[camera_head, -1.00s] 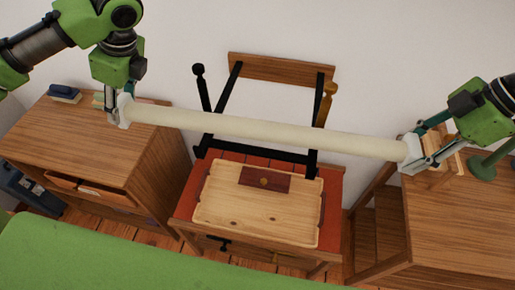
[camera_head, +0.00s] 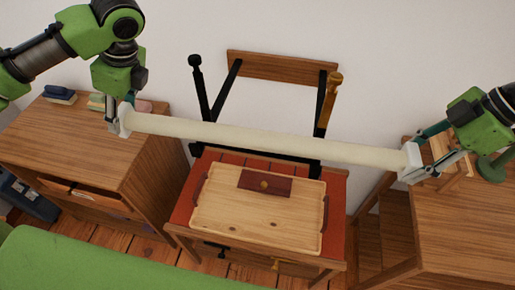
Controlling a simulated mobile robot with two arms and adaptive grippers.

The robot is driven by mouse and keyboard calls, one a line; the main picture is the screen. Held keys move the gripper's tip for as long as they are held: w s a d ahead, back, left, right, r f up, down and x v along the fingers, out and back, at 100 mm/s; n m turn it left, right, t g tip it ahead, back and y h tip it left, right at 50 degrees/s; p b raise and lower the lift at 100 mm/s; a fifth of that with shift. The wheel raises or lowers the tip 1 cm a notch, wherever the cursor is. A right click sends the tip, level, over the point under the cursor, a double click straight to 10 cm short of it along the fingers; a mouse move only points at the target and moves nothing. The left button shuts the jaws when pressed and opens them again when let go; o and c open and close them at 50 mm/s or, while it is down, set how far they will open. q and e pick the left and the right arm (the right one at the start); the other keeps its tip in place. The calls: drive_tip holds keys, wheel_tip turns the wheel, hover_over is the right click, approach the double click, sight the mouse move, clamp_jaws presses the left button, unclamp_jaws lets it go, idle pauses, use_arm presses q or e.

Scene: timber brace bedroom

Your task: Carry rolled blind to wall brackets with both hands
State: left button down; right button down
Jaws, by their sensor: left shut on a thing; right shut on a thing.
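The rolled blind (camera_head: 265,139) is a long cream tube with a pale end cap at each end. It hangs in the air across the view, its right end a little lower in the picture. My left gripper (camera_head: 118,122) is shut on its left end. My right gripper (camera_head: 415,168) is shut on its right end. A wooden board (camera_head: 280,66) on the wall carries black arms (camera_head: 225,90); these may be the wall brackets. The blind passes in front of their lower part and partly hides it.
A red-topped table (camera_head: 187,200) below the blind bears a wooden tray (camera_head: 225,225) with a dark red block (camera_head: 264,183). Wooden cabinets stand left (camera_head: 75,150) and right (camera_head: 460,225). A green surface (camera_head: 90,265) fills the lower left. A small wooden stand (camera_head: 455,165) is close to my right gripper.

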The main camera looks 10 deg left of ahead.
use_arm(q)
drive_tip(key=shift+f, duration=0.3)
use_arm(e)
drive_tip(key=shift+f, duration=0.25)
use_arm(q)
drive_tip(key=c, duration=1.1)
unclamp_jaws()
drive_tip(key=shift+r, duration=0.1)
use_arm(e)
drive_tip(key=c, duration=1.1)
unclamp_jaws()
drive_tip(key=shift+r, duration=0.1)
use_arm(q)
drive_tip(key=shift+s, duration=0.1)
use_arm(e)
drive_tip(key=shift+s, duration=0.1)
use_arm(q)
drive_tip(key=shift+r, duration=0.1)
drive_tip(key=shift+d+r, duration=0.25)
drive_tip(key=shift+r, duration=0.3)
use_arm(e)
drive_tip(key=shift+d+r, duration=0.2)
drive_tip(key=shift+r, duration=0.2)
use_arm(q)
drive_tip(key=v, duration=1)
drive_tip(key=shift+d+r, duration=0.1)
drive_tip(key=shift+r, duration=0.2)
use_arm(e)
drive_tip(key=v, duration=1.1)
drive_tip(key=shift+r, duration=0.1)
